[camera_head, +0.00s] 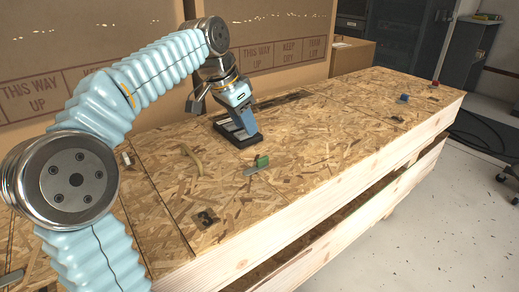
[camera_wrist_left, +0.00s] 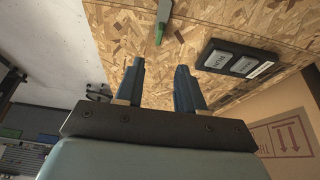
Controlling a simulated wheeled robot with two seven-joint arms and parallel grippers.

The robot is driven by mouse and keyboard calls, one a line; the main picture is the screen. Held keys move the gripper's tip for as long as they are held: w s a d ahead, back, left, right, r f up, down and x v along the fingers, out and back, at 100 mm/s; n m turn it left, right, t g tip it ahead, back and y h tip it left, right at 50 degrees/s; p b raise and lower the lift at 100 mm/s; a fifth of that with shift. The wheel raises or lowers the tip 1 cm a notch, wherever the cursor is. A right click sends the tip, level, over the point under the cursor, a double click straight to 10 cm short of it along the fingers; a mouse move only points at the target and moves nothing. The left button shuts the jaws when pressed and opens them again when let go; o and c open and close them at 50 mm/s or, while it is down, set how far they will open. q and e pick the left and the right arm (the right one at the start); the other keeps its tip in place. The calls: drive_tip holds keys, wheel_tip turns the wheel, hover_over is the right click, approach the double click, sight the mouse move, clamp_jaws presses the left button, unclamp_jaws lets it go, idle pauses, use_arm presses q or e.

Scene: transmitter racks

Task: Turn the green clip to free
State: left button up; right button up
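The green clip (camera_head: 262,160) lies on the wooden board top near its front edge, with a pale grey bar at its left side. In the left wrist view the green clip (camera_wrist_left: 159,34) is at the top, beyond the fingertips, with the grey bar running up out of the frame. My left gripper (camera_head: 246,118) is above the board, behind and left of the clip, and apart from it. In the left wrist view its two blue fingers (camera_wrist_left: 162,68) stand apart with nothing between them. My right gripper is not in view.
A black panel with light labels (camera_wrist_left: 236,62) lies beside the fingers; in the head view it is partly behind my left gripper. A tan curved piece (camera_head: 193,158) lies left of the clip. Blue (camera_head: 404,98) and red (camera_head: 435,83) pieces sit far right. Cardboard boxes (camera_head: 100,60) stand behind.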

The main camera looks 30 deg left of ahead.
sight(262, 158)
use_arm(q)
drive_tip(key=b+x, duration=0.2)
drive_tip(key=x, duration=1.1)
drive_tip(key=shift+b, duration=0.3)
drive_tip(key=shift+s, duration=0.1)
clamp_jaws()
